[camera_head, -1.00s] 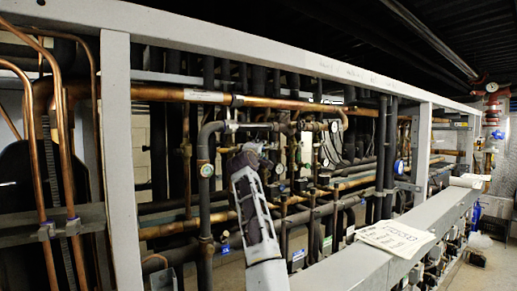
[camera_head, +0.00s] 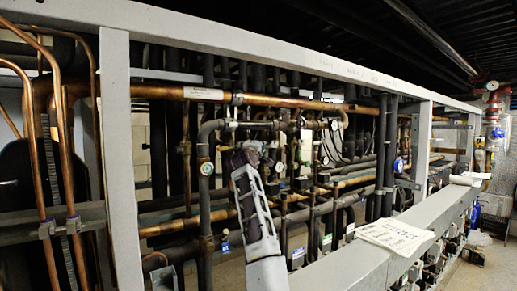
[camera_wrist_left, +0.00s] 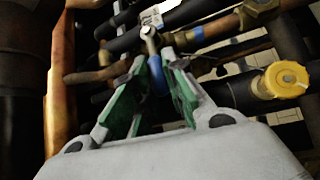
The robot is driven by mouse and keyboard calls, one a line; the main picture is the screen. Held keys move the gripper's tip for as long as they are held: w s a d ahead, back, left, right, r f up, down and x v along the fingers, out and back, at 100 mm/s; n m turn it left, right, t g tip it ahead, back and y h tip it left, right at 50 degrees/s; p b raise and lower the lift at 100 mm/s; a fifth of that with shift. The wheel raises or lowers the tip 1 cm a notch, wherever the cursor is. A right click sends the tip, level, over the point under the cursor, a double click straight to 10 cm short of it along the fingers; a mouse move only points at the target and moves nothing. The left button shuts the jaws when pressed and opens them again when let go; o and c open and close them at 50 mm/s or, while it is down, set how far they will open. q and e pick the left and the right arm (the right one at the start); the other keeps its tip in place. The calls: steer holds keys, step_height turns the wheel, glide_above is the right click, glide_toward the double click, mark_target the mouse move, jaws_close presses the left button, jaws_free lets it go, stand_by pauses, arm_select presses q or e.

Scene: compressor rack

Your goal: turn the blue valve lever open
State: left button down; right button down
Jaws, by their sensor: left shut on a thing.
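The blue valve lever (camera_wrist_left: 157,76) shows in the left wrist view, between the green-padded fingers of my left gripper (camera_wrist_left: 155,84). The gripper is shut on it. The lever's upper end meets a metal valve fitting (camera_wrist_left: 150,38), with a white tag (camera_wrist_left: 152,18) just beyond. In the head view my left gripper (camera_head: 246,156) is among the pipes near the middle of the rack, at the top of my grey arm. The lever cannot be made out there. My right gripper is not in view.
Copper and dark pipes crowd around the gripper. A yellow cap (camera_wrist_left: 286,80) sits right of the fingers in the wrist view, and a copper pipe (camera_wrist_left: 60,90) runs close on the left. A grey frame post (camera_head: 120,160) and a beam with papers (camera_head: 395,236) stand nearer.

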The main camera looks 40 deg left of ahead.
arm_select(q)
steer(key=shift+f, duration=0.15)
steer(key=shift+f+n+t+y+b, duration=0.35)
steer(key=shift+n+b, duration=0.15)
steer(key=shift+b, duration=0.25)
steer(key=shift+w+d+f+n+t+y+b, duration=0.1)
steer(key=shift+w+f+n+t+y+b, duration=0.15)
steer(key=shift+f+n+y+b, duration=0.5)
steer(key=shift+w+d+f+n+t+y+b, duration=0.1)
steer(key=shift+w+f+n+t+y+b, duration=0.15)
steer(key=shift+n+y+b, duration=0.8)
steer(key=shift+w+d+f+n+t+y+b, duration=0.1)
steer(key=shift+f+n+t+y+b, duration=0.35)
steer(key=shift+n+b, duration=0.85)
steer(key=c, duration=1.5)
jaws_free()
steer(key=shift+c, duration=0.2)
steer(key=shift+o, duration=0.5)
steer(key=shift+r, duration=0.15)
